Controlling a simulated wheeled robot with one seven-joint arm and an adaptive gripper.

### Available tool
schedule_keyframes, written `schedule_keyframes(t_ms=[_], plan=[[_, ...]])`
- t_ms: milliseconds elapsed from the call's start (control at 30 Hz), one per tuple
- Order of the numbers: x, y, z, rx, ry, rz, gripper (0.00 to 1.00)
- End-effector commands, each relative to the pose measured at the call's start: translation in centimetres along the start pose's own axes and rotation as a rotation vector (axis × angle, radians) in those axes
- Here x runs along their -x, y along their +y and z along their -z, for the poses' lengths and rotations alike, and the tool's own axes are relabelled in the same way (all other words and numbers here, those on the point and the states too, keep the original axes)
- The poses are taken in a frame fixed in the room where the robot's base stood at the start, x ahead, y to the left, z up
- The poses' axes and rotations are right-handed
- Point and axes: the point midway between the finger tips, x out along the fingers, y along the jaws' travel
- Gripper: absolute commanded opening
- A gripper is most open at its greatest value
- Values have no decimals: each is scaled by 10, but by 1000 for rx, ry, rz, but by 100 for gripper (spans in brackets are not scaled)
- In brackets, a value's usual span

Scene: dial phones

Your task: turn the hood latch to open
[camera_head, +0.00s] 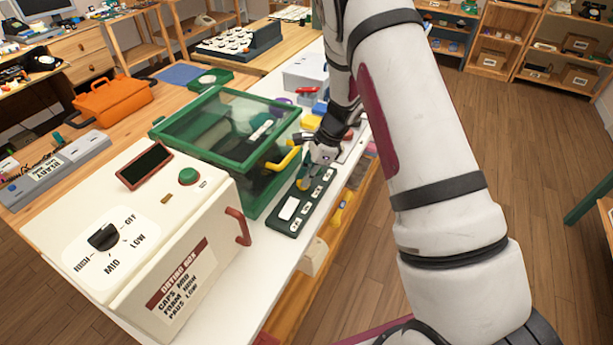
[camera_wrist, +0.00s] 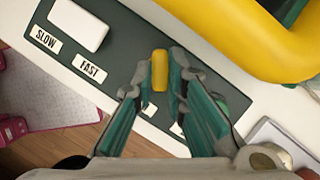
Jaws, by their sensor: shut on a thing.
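The green hood (camera_head: 222,125), a clear-topped box with a green frame, looks closed on the white bench. Its thick yellow handle (camera_head: 284,159) sticks out at the front, and it also fills the upper right of the wrist view (camera_wrist: 235,40). A dark green control strip (camera_head: 281,223) lies in front of the hood, with SLOW and FAST labels. My gripper (camera_wrist: 160,72) is over this strip, shut on a small upright yellow knob (camera_wrist: 160,68) between its fingertips. I cannot tell whether this knob is the hood latch. In the head view my wrist partly hides it.
A cream box (camera_head: 150,240) with a dial and a red handle stands at the near left. An orange case (camera_head: 113,101) is behind it. A white rocker (camera_wrist: 77,25) sits on the strip. Small colored items lie beyond my gripper. Open floor is at the right.

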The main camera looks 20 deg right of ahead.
Motion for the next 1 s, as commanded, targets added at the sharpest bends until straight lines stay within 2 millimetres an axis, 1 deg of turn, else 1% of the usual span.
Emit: schedule_keyframes(t_ms=[867, 900, 967, 1000], plan=[[1, -1, 0, 0, 0, 3, 0], [1, -1, 0, 0, 0, 3, 21], [1, -1, 0, 0, 0, 3, 35], [1, -1, 0, 0, 0, 2, 35]])
